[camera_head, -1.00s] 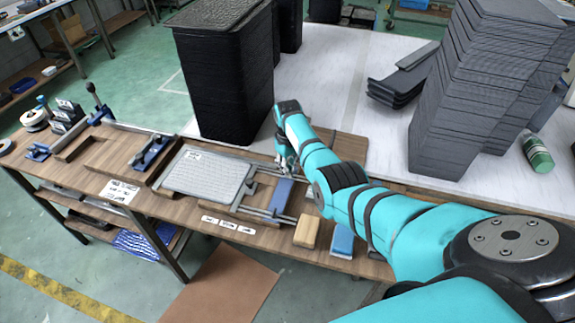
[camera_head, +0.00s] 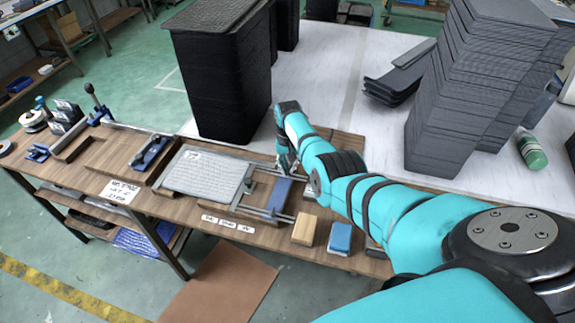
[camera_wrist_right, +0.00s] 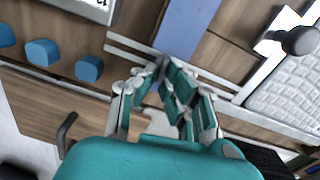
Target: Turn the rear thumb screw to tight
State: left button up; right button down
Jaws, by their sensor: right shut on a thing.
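The tray fixture lies on the wooden bench, with a grey textured panel (camera_head: 207,172), metal rails (camera_head: 262,214) and a blue block (camera_head: 280,193) between the rails. My right gripper (camera_head: 285,170) is at the rear rail, just behind the blue block. In the right wrist view its fingers (camera_wrist_right: 164,80) are closed in at the rail by the blue block (camera_wrist_right: 188,28). The rear thumb screw is hidden between the fingers, so its turn cannot be seen. A dark knob (camera_wrist_right: 300,40) stands at the panel's edge, apart from the gripper. My left gripper is not in view.
A tan block (camera_head: 305,229) and a blue block with a white base (camera_head: 340,238) lie at the bench's front. A tall black bin stack (camera_head: 222,80) and a grey tray stack (camera_head: 480,90) stand on the white surface behind. A green bottle (camera_head: 531,150) is at right.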

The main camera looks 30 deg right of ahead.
jog(key=shift+r+m, duration=0.1)
jog(key=shift+m, duration=0.5)
jog(key=c, duration=1.5)
grip_release()
notch_tip(320, 180, up, 12)
